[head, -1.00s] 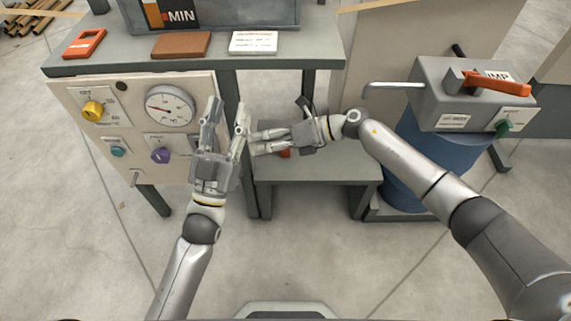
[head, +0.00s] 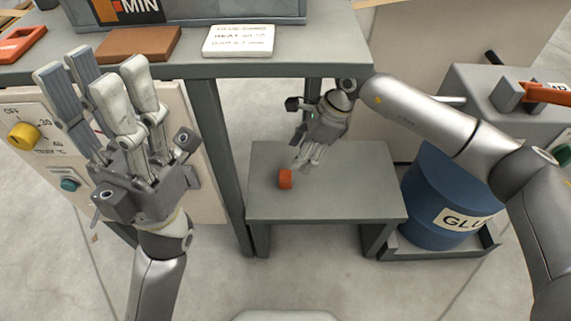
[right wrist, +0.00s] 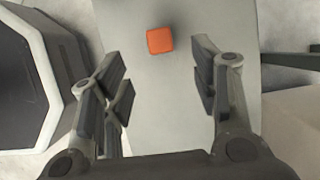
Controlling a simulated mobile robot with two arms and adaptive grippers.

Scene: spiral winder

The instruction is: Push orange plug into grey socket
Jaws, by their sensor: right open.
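The orange plug (head: 285,179) lies on the low grey bench, near its left part. In the right wrist view the orange plug (right wrist: 159,40) is beyond the fingertips, between the lines of the two fingers and not held. My right gripper (head: 304,160) is just to the right of the plug in the head view; in the wrist view its fingers (right wrist: 162,75) are spread with nothing between them. My left gripper (head: 100,85) is large in front of the control panel, fingers up, apart and empty. I cannot make out the grey socket; my left gripper covers much of the panel.
The low bench (head: 340,206) is otherwise clear. The upper table (head: 290,66) with a white card (head: 238,41) and a brown block (head: 139,45) overhangs behind. A blue drum (head: 440,195) stands at the right. A yellow knob (head: 24,136) is on the panel (head: 203,195).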

